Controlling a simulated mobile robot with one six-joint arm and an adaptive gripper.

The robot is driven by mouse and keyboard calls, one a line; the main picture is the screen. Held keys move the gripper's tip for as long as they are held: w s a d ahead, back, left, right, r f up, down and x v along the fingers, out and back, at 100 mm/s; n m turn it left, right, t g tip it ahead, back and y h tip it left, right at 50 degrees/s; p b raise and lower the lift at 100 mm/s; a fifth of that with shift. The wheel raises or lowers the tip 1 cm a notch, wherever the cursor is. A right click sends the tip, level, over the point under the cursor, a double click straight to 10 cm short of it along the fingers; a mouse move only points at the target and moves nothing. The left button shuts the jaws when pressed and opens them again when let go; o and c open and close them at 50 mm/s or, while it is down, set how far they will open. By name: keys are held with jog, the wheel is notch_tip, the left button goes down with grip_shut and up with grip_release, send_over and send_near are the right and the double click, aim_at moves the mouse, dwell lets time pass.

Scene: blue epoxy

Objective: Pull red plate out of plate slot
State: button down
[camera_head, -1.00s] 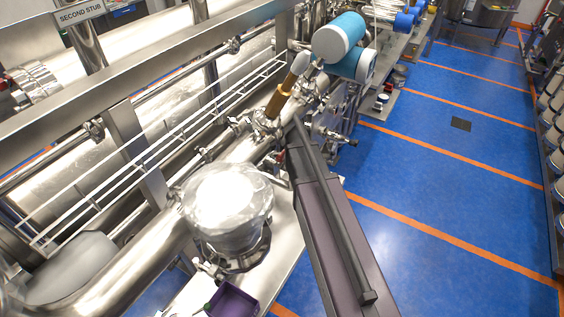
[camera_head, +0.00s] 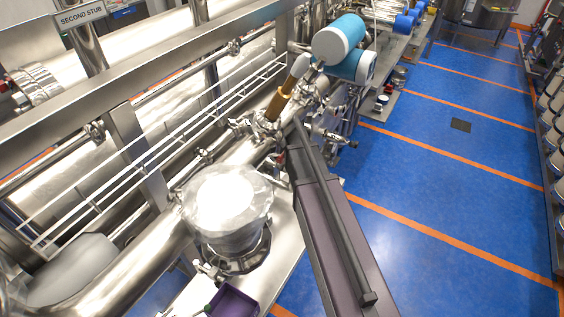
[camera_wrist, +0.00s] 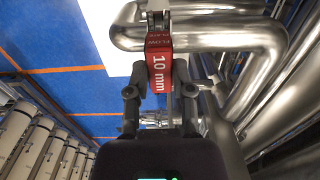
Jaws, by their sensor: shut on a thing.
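The red plate (camera_wrist: 159,72) shows in the wrist view, with "FLOW PLATE" and "10 mm" in white letters. My gripper (camera_wrist: 160,84) is shut on it, one finger at each side. The plate's far end meets a small metal fitting (camera_wrist: 157,20) at the pipe; I cannot tell how deep it sits in the slot. In the head view my gripper (camera_head: 264,127) is among the pipework beyond the large round vessel, small and partly hidden. I cannot make out the plate clearly there.
Shiny pipes (camera_wrist: 225,38) curve close around the plate's far end and right side. In the head view a wrapped round vessel (camera_head: 228,205) and a purple bin (camera_head: 232,301) stand in front. The blue floor (camera_head: 430,170) to the right is largely clear.

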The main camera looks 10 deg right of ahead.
jog(key=shift+r+p, duration=0.55)
jog(key=shift+r, duration=0.1)
dwell(0.3)
jog(key=shift+r+p, duration=3.85)
jog(key=shift+p, duration=0.05)
jog(key=shift+s, duration=0.1)
